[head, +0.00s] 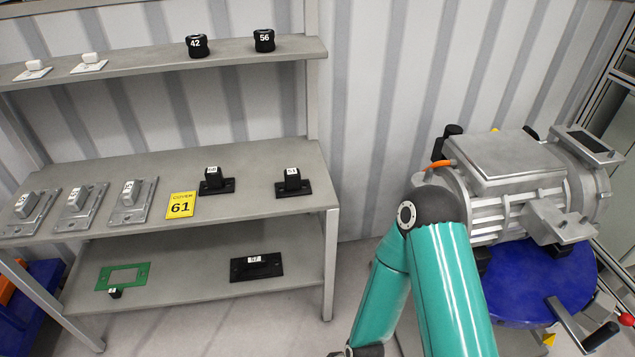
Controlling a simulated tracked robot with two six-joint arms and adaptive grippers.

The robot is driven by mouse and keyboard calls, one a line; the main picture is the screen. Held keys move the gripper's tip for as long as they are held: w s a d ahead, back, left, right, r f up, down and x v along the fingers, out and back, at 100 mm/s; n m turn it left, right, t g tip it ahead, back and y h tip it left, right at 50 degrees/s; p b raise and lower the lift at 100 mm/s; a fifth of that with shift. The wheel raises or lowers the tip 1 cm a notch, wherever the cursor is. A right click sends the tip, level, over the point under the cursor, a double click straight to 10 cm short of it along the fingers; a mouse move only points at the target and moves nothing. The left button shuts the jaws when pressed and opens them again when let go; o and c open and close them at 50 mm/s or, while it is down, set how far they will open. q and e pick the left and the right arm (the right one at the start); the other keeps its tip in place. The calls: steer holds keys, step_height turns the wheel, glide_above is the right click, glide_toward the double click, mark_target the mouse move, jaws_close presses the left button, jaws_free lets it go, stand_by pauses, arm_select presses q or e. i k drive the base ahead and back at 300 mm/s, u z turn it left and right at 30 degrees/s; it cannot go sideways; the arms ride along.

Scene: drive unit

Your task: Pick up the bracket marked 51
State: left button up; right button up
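Two black bracket-like parts with small white labels stand on the middle shelf: a left one (214,181) and a right one (292,182). Their labels are too small to read surely, so I cannot tell which part is marked 51. A flat black part (257,268) with a label lies on the lower shelf; its number is also unclear. Several grey metal plates with raised labelled blocks, such as this one (132,202), lie at the left of the middle shelf. One of my teal arms is bent in the foreground. Neither gripper shows.
A yellow card marked 61 (181,205) lies on the middle shelf. Black knobs marked 42 (197,46) and 56 (264,40) stand on the top shelf. A green frame (123,276) lies on the lower shelf. A grey drive unit (510,185) on a blue round stand (530,300) is at right.

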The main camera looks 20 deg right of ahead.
mark_target(292, 185)
steer(key=z, duration=0.05)
steer(key=i, duration=0.85)
